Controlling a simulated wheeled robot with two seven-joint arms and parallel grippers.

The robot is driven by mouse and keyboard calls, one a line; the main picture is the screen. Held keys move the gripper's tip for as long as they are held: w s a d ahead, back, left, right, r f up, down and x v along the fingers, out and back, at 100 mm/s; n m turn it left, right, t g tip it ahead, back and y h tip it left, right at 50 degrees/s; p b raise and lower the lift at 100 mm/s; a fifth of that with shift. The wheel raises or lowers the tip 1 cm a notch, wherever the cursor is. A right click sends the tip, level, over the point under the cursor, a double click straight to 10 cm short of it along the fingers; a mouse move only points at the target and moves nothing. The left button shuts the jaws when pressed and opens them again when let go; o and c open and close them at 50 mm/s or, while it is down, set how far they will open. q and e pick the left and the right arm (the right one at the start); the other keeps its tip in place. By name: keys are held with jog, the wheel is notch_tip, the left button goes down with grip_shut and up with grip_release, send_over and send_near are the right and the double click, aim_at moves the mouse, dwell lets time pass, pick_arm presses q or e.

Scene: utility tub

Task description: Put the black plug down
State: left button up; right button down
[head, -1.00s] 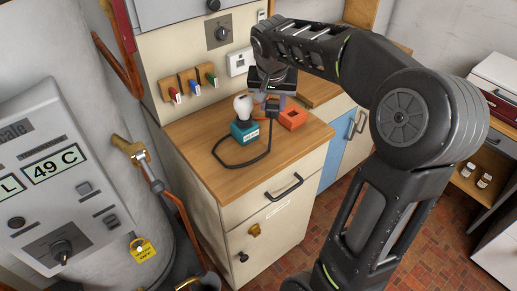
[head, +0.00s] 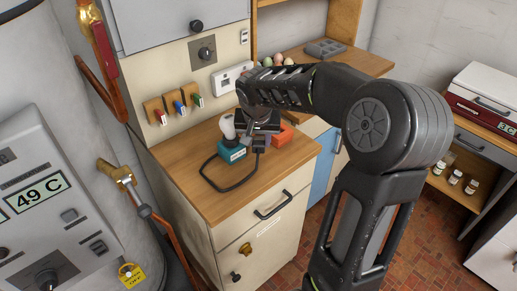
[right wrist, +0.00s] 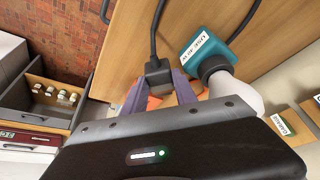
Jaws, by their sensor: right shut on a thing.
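The black plug (head: 259,146) is held in my right gripper (head: 262,135), low over the wooden counter, just right of a teal block. Whether it touches the counter I cannot tell. Its black cord (head: 212,180) loops left and forward over the wood. In the right wrist view the plug (right wrist: 157,72) shows at the tips of the purple fingers (right wrist: 158,88), with its cord running up. My left gripper is not in view.
The teal block (head: 232,152) carries a white bulb (head: 227,127) close left of the plug. An orange block (head: 282,135) stands behind and right. The counter's front (head: 215,205) is mostly clear. Coloured switches (head: 178,106) line the wall panel.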

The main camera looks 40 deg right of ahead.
aim_at(258, 145)
notch_tip(258, 145, down, 4)
jog(key=shift+r, duration=0.15)
dwell(0.3)
jog(key=c, duration=1.3)
grip_release()
jog(key=shift+o, duration=0.2)
